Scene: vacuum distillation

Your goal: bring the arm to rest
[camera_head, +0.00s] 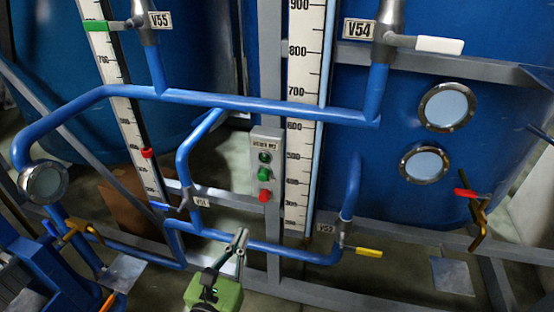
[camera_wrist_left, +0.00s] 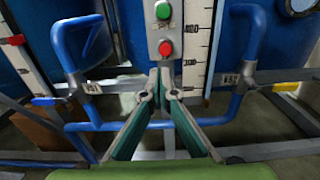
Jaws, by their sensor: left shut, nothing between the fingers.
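My left gripper (camera_head: 240,240), with a green body and dark green and grey fingers, rises from the bottom centre of the head view. Its fingers are shut with nothing between them, in front of the lower blue pipe and below the button box (camera_head: 265,165). In the left wrist view the gripper's fingertips (camera_wrist_left: 160,84) meet just below the red button (camera_wrist_left: 165,47) in the picture. I cannot tell the exact gap to the box or pipe. My right gripper is not in view.
Blue pipes (camera_head: 240,102) cross in front of large blue tanks (camera_head: 420,110). Scales (camera_head: 300,130) stand upright beside the box. A grey frame (camera_head: 400,236) runs low behind.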

